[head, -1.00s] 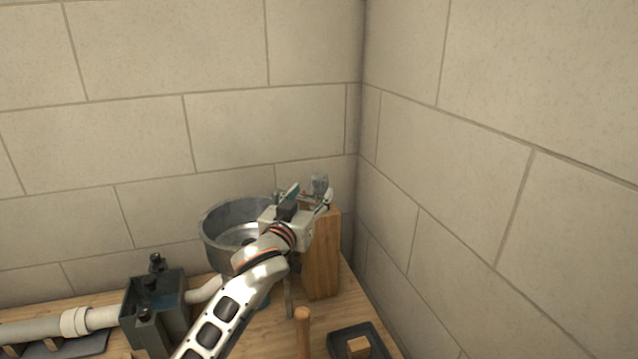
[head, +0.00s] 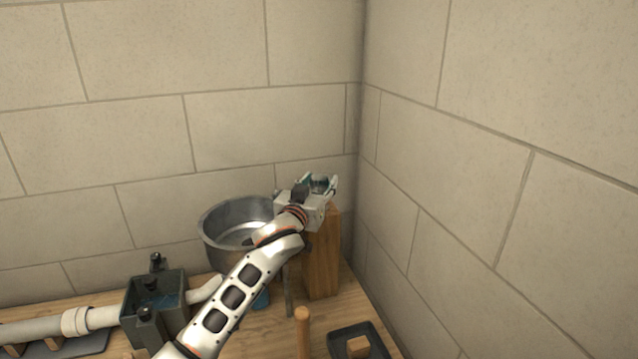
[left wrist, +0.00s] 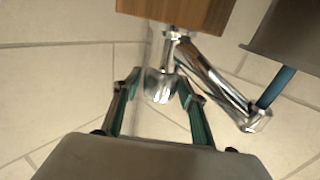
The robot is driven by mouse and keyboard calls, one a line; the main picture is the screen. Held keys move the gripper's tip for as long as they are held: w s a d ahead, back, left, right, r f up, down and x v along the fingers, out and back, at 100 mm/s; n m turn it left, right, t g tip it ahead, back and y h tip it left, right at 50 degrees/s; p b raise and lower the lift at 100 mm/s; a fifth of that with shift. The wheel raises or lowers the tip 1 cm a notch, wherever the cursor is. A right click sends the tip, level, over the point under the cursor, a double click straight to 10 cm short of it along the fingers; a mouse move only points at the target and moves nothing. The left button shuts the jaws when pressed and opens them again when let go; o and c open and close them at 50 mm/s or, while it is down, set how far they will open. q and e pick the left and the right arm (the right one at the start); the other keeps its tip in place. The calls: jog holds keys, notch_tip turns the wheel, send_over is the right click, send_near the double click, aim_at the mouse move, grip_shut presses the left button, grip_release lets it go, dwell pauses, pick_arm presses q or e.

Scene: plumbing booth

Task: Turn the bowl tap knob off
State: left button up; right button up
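The bowl tap has a chrome knob (left wrist: 160,87) and a slanted chrome spout (left wrist: 218,82) in the left wrist view, beside a wooden post. My left gripper (left wrist: 157,70) is open, with one finger on each side of the knob. Narrow gaps seem to show between the fingers and the knob. In the head view my left gripper (head: 318,183) is at the top of the wooden post (head: 322,260), right of the metal bowl (head: 238,226). The gripper hides most of the tap there. My right gripper is not in view.
The walls meet in a corner close behind and right of the post. A grey box with black knobs (head: 153,300) and a white pipe (head: 95,318) stand at left. A wooden peg (head: 302,332) and a dark tray (head: 372,338) are in front.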

pick_arm(q)
jog(key=c, duration=0.6)
jog(key=shift+h, duration=0.3)
jog(key=shift+a+m+g+h, duration=0.1)
jog(key=shift+m+g+h, duration=0.2)
jog(key=shift+m, duration=0.2)
jog(key=shift+m+g+h, duration=0.7)
jog(key=shift+m+h, duration=0.2)
jog(key=shift+h, duration=0.5)
jog(key=o, duration=1.1)
